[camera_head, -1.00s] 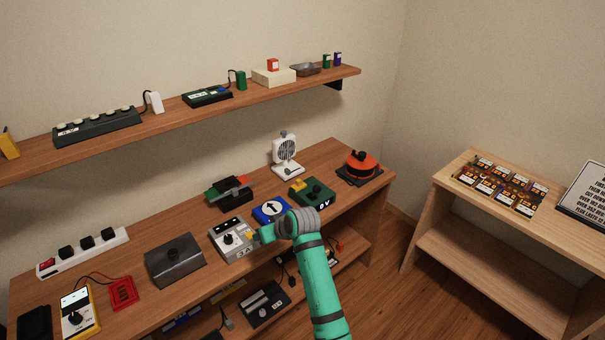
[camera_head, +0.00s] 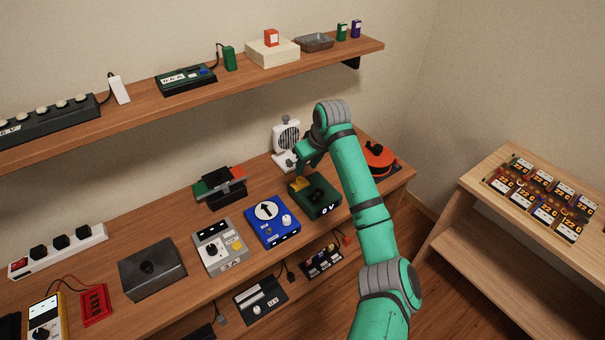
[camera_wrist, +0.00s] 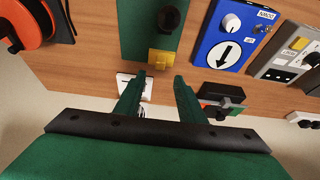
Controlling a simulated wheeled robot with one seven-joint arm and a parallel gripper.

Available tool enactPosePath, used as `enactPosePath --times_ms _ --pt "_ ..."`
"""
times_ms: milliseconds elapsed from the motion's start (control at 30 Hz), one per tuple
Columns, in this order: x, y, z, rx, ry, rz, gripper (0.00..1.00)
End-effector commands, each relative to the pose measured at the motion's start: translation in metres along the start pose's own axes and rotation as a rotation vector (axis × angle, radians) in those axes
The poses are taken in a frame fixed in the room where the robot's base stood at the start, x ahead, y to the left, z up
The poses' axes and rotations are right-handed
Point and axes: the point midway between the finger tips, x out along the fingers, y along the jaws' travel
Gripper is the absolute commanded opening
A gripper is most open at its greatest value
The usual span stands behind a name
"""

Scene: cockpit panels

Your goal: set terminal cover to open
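No part is plainly marked as the terminal cover, so I cannot tell which one it is. A green box (camera_head: 315,196) with a yellow block (camera_head: 299,184) and a dark round part on top stands on the bench. In the wrist view the green box (camera_wrist: 135,35) is at the top, with its yellow block (camera_wrist: 162,56) just beyond my fingertips. My gripper (camera_head: 304,160) hangs above the bench behind the green box. In the wrist view my gripper (camera_wrist: 160,76) has its fingers apart, with nothing between them. A black device with green and red parts (camera_head: 221,188) stands further left.
A white fan (camera_head: 287,135) stands close behind my gripper. A red round device (camera_head: 378,157) is right of my arm. A blue box (camera_head: 272,222), grey meter (camera_head: 220,250) and dark grey box (camera_head: 152,268) line the bench leftward. A shelf (camera_head: 230,92) runs above.

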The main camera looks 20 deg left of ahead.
Motion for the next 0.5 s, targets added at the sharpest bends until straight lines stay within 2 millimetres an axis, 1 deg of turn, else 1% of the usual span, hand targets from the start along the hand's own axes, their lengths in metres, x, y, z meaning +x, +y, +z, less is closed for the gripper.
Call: enactPosePath --times_ms 33,100,300,400,500 --pt "0.01 -0.001 0.001 0.001 -0.003 -0.001 0.36" --pt "0.023 -0.001 0.001 0.002 -0.004 -0.002 0.36" --pt "0.057 0.0 0.001 0.002 -0.002 -0.001 0.36" --pt "0.07 -0.001 0.0 0.001 -0.001 -0.001 0.36" --pt "0.078 -0.001 0.0 0.0 -0.001 -0.001 0.36"
